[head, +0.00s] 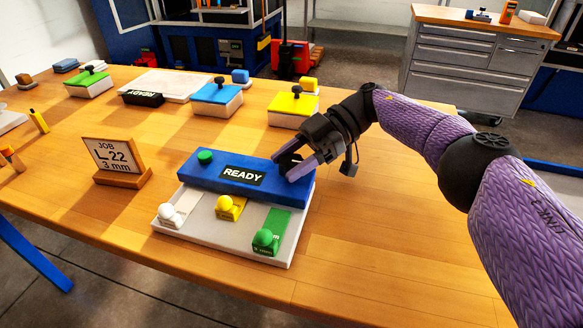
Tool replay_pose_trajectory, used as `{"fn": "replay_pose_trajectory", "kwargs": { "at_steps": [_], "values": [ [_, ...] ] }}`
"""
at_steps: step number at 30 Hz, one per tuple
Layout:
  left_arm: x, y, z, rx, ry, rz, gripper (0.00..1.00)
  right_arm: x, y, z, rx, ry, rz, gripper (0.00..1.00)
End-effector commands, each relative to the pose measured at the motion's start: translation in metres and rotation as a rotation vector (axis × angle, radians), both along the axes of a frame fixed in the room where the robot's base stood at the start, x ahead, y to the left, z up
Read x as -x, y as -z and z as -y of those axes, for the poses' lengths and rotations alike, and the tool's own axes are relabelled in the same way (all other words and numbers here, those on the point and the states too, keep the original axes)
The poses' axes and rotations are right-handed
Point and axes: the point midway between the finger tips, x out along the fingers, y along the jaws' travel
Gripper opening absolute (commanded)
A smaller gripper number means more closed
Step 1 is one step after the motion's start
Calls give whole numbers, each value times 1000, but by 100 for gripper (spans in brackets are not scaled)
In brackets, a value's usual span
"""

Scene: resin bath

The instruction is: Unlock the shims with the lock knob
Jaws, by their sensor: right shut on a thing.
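A blue block (190,172) with a black panel reading READY (243,175) stands along the back of a pale base plate (225,248). A round green piece (205,157) sits on its left end. My left gripper is out of view.
A card stand (118,160) reading JOB L22 3 mm stands left of the block. Behind are green (90,84), blue (217,98) and yellow (293,108) topped boxes with black knobs, and a black READY piece (143,98). The table's right front is clear.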

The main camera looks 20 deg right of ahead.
Motion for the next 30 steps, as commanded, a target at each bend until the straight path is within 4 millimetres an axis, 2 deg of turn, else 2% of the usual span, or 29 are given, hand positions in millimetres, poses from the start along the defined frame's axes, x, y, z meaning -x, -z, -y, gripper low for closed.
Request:
{"fn": "replay_pose_trajectory", "kwargs": {
  "at_steps": [12, 13, 18, 26, 30],
  "values": [
    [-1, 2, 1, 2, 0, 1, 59, 0, 0, -1, 0, -9, 1, 0],
    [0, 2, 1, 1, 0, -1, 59, 0, 0, -1, 0, -9, 1, 59],
    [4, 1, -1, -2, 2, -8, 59, 0, 0, -1, -1, -8, 0, 92],
    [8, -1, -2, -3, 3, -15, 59, 0, -1, 0, 0, -7, 0, 92],
    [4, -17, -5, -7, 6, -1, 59, 4, -12, -1, 0, -7, 2, 92]
  ]
}}
